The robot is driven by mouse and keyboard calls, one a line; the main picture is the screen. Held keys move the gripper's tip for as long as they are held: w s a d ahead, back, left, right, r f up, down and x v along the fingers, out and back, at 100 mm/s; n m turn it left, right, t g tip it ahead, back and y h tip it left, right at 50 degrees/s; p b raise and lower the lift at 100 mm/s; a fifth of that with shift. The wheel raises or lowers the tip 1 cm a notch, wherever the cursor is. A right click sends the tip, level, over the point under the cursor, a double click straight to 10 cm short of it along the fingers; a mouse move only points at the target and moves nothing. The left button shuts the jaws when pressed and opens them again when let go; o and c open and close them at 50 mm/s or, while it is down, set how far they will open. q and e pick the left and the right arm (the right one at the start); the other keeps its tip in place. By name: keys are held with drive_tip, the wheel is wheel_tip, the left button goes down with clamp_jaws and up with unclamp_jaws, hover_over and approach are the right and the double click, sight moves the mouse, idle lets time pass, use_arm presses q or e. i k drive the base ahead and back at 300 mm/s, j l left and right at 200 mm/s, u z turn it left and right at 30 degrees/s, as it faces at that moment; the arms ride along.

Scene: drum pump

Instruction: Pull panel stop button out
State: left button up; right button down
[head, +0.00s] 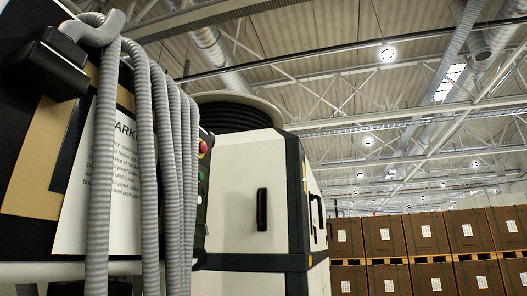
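A dark control panel (202,190) shows edge-on at left of centre in the head view. A red button (203,147), which looks like the stop button, sticks out near its top. It is small and seen from the side, so I cannot tell whether it is pushed in or out. Several grey corrugated hoses (148,150) hang in front and hide part of the panel. Neither of my grippers is in view.
A white cabinet (240,200) with a black handle (262,209) stands right of the panel. A sign board (120,180) is behind the hoses at left. Stacked brown boxes (428,235) with white labels stand at the far right.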

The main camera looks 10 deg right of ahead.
sight(202, 147)
drive_tip(key=i+l+u, duration=0.1)
drive_tip(key=i+l, duration=0.25)
drive_tip(key=l, duration=0.3)
drive_tip(key=i+l+u, duration=0.15)
drive_tip(key=l, duration=0.2)
drive_tip(key=i+l, duration=0.2)
drive_tip(key=l, duration=0.15)
drive_tip(key=u, duration=0.05)
